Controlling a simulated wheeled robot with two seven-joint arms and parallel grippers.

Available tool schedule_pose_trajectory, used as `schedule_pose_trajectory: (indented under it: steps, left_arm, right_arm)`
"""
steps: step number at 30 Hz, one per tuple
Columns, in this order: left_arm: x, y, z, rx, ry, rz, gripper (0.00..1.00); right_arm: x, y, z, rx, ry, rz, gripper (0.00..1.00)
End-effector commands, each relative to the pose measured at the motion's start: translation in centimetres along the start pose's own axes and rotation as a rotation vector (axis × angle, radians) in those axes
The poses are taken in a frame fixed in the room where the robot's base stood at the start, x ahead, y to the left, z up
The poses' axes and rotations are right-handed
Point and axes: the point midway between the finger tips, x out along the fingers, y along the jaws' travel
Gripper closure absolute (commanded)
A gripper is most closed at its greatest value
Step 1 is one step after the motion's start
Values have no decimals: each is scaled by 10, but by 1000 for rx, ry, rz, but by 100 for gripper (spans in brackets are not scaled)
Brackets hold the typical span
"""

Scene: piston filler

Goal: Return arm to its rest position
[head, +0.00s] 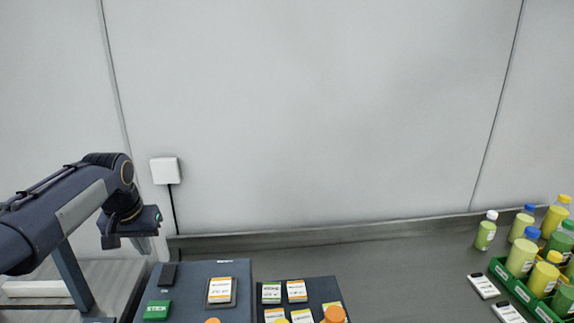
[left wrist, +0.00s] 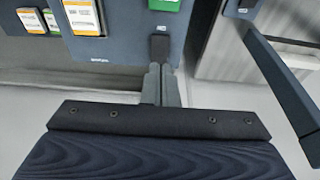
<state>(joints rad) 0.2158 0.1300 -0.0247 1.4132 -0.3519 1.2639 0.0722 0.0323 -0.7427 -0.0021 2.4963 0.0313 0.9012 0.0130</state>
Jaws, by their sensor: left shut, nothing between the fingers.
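My left arm comes in from the left in the head view and bends down at the wrist. My left gripper (head: 144,245) hangs over the back left of the dark panel, above and a little behind a small black block (head: 168,274). In the left wrist view the gripper (left wrist: 161,72) has its two grey fingers together with nothing between them. The black block (left wrist: 159,47) shows just beyond the fingertips; whether they touch it I cannot tell. My right gripper is not in view.
The dark panel (head: 237,268) bears a green block (head: 157,310) and an orange-white labelled card (head: 220,290). A second panel with several cards lies to its right. A green crate (head: 520,292) of bottles stands at far right. The counter between is mostly clear, with a wall behind.

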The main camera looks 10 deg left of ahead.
Motion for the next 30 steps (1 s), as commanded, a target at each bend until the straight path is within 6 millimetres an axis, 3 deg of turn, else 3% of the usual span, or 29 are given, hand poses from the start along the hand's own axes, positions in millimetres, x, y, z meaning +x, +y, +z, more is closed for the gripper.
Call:
schedule_pose_trajectory:
  steps: [5, 11, 15, 18, 21, 24, 30]
  left_arm:
    - [-13, 20, 38, 26, 31, 67, 100]
    - [-23, 66, 132, 70, 92, 223, 100]
    - [-14, 96, 200, 89, 129, 325, 100]
    - [-4, 112, 239, 95, 148, 382, 100]
    - [6, 123, 266, 97, 159, 419, 100]
    - [13, 129, 280, 96, 164, 440, 100]
    - [16, 131, 286, 96, 164, 447, 100]
  right_arm:
    - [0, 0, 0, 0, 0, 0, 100]
    - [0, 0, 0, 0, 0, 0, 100]
    - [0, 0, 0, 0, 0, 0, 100]
    - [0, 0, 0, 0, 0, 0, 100]
    - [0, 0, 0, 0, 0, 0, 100]
    - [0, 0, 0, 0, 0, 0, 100]
    - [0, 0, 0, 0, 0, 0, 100]
